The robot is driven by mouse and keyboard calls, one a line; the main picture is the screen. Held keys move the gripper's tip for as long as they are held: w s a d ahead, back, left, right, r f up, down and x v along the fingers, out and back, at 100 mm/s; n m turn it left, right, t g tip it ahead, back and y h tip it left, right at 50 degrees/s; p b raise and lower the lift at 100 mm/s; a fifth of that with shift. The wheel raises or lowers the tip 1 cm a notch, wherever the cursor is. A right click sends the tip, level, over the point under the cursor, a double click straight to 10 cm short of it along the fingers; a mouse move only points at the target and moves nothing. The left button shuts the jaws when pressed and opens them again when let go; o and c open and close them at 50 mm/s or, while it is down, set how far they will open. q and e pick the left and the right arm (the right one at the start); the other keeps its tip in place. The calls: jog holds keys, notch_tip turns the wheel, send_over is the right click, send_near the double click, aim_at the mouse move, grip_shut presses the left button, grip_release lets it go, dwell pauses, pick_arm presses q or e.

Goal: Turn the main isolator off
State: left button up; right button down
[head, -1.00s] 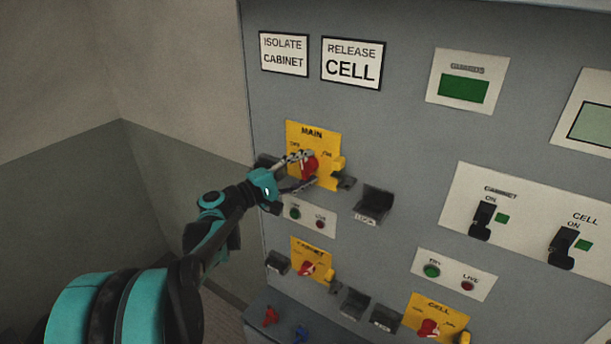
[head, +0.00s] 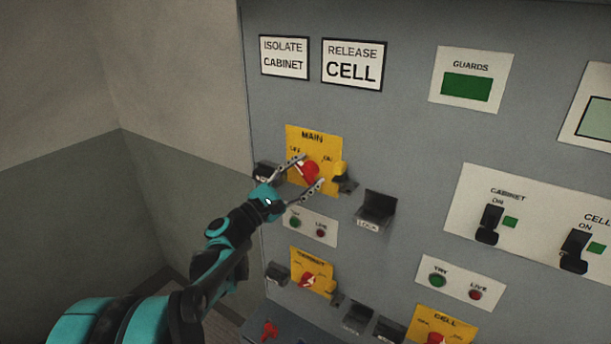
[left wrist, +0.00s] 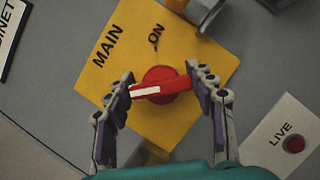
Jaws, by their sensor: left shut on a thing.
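The main isolator is a red rotary handle (head: 308,172) on a yellow plate (head: 321,144) marked MAIN, OFF and ON. It also shows in the left wrist view as a red bar (left wrist: 165,86) with a white stripe. The striped end points to the plate's upper left, towards the OFF mark in the head view. My left gripper (head: 310,171) is shut on the handle, with one finger at each end of the bar. In the left wrist view the left finger covers the OFF mark. My right gripper is not in view.
A yellow tab (head: 340,168) sticks out right of the handle. A black LOCK box (head: 375,209) is further right. Below are a TRY and LIVE lamp plate (head: 309,227) and the yellow CABINET isolator (head: 313,271). Two black CABINET and CELL switches stand at the right.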

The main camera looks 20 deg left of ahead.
pick_arm(q)
jog(key=shift+f, duration=0.1)
dwell(0.3)
jog(key=o, duration=1.2)
jog(key=v, duration=1.2)
jog(key=shift+s, duration=0.1)
